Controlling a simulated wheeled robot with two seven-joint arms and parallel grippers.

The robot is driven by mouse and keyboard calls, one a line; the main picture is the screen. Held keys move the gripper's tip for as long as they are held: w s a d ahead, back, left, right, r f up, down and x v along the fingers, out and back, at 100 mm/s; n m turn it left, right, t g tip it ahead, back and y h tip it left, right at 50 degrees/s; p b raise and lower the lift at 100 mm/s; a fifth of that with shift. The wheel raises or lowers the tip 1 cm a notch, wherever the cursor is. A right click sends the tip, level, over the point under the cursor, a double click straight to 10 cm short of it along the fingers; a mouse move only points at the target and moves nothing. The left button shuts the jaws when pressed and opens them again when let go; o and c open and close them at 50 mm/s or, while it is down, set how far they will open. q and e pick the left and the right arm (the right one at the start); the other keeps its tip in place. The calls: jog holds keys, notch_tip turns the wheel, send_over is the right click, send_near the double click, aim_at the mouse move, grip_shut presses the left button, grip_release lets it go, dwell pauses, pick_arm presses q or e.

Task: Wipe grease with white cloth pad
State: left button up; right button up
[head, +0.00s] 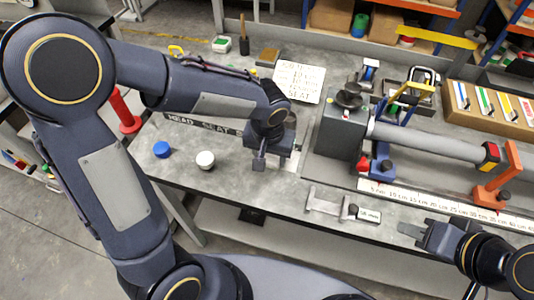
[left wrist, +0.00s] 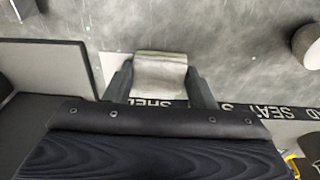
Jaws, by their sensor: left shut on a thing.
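My left gripper (head: 259,160) is low over the left part of the grey bench, by the black lettered strip. In the left wrist view, my left gripper (left wrist: 160,82) is shut on a pale grey-white pad (left wrist: 160,72), with one dark finger on each side of it. The pad's lower part is hidden by the gripper body. I cannot tell whether the pad touches the bench. No grease patch can be made out clearly; the bench is mottled grey. My right gripper (head: 424,238) is at the bench's front edge on the right, its jaw opening unclear.
A grey clamp fixture with a tube (head: 430,141) fills the right side. A metal bracket (head: 330,204) lies near the front edge.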

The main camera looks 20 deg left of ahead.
aim_at(288, 167)
pick_arm(q)
jog(key=shift+d+b, duration=0.3)
jog(key=shift+d, duration=0.85)
jog(key=shift+s+d+f+b, duration=0.1)
jog(key=shift+d+b, duration=0.45)
jog(key=shift+d, duration=0.85)
jog(key=shift+a, duration=0.1)
jog(key=shift+a, duration=0.1)
